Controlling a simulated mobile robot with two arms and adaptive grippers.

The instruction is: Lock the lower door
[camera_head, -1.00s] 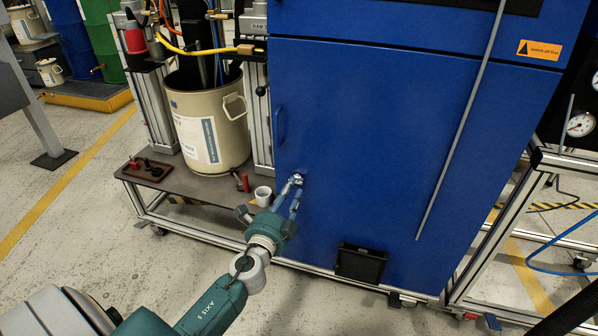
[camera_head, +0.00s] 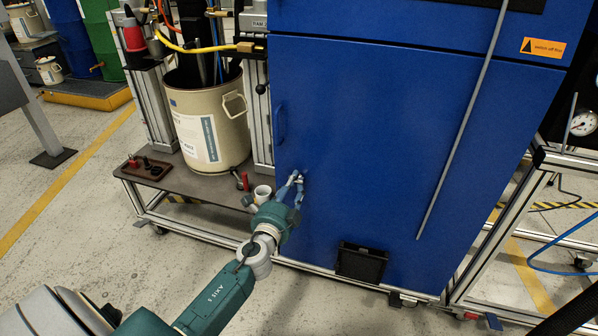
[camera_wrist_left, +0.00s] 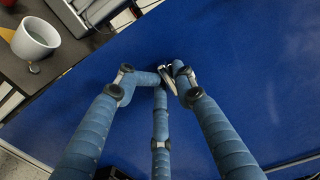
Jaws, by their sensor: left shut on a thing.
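The lower door (camera_head: 370,150) is a large blue panel, closed, with a blue handle (camera_head: 280,124) near its left edge. A small metal lock part (camera_head: 296,176) sits low on the door's left side, mostly covered by my fingers. My left gripper (camera_head: 297,181) is shut on this lock part at the door's face. In the left wrist view the blue fingers (camera_wrist_left: 168,78) close around a small shiny metal piece (camera_wrist_left: 165,73) against the blue door (camera_wrist_left: 240,60). The exact angle of the lock part is hard to tell. My right gripper is not in view.
A beige drum (camera_head: 208,120) stands on a low cart (camera_head: 190,187) left of the door. A white cup (camera_head: 262,193) stands close beside my left gripper. A long grey rod (camera_head: 460,130) crosses the door's right part. A black box (camera_head: 361,262) is at the door's bottom.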

